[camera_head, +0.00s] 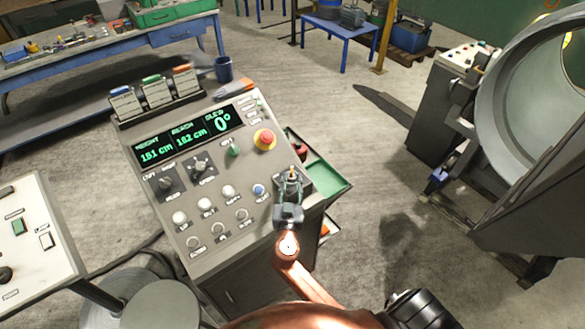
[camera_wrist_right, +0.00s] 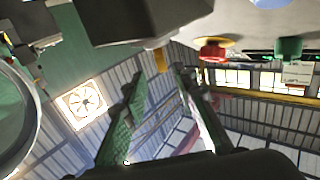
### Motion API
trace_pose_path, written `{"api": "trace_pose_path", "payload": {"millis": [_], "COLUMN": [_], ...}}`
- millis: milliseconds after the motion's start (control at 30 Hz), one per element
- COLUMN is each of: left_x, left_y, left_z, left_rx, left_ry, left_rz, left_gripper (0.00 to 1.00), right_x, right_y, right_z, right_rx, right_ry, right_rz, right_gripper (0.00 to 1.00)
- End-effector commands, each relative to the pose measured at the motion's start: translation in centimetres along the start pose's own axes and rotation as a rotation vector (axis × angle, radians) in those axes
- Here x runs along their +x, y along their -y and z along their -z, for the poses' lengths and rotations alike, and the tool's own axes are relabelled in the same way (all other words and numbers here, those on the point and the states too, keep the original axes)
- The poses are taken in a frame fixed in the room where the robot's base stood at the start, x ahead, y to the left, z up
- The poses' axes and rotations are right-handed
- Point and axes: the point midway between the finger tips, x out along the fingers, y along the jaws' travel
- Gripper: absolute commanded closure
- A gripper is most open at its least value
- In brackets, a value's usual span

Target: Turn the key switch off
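The key switch is a grey box (camera_head: 306,184) at the right edge of the sloped control panel (camera_head: 205,262). A small brass-yellow key (camera_head: 292,172) stands up from it. My right gripper (camera_head: 291,178) is at this box, its fingers on either side of the key. In the right wrist view the dark box (camera_wrist_right: 145,22) is at the top and the yellow key (camera_wrist_right: 160,60) sticks out between the green-padded fingertips of my gripper (camera_wrist_right: 160,76). The fingers are apart with gaps beside the key. The key's exact angle is hard to tell. My left gripper is not in view.
A red emergency button (camera_head: 265,139) on a yellow base and a green knob (camera_head: 234,150) sit farther up the panel. A blue button (camera_head: 259,190) is just left of the gripper. A green tray (camera_head: 328,178) sits at the panel's right side.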

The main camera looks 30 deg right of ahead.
Motion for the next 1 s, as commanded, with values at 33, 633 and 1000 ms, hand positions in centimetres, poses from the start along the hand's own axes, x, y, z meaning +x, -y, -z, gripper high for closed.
{"api": "trace_pose_path", "payload": {"millis": [33,633,1000], "left_x": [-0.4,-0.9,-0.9], "left_y": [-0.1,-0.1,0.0], "left_z": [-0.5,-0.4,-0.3], "left_rx": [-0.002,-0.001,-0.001], "left_ry": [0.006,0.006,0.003], "left_rz": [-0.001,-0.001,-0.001], "left_gripper": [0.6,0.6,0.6], "right_x": [0.9,5.0,5.0], "right_y": [0.2,0.2,0.1], "right_z": [0.3,0.0,0.0], "right_rx": [-0.002,0.001,0.0], "right_ry": [-0.003,0.001,0.001], "right_rz": [0.004,0.003,0.002], "right_gripper": [0.74,0.74,0.96]}}
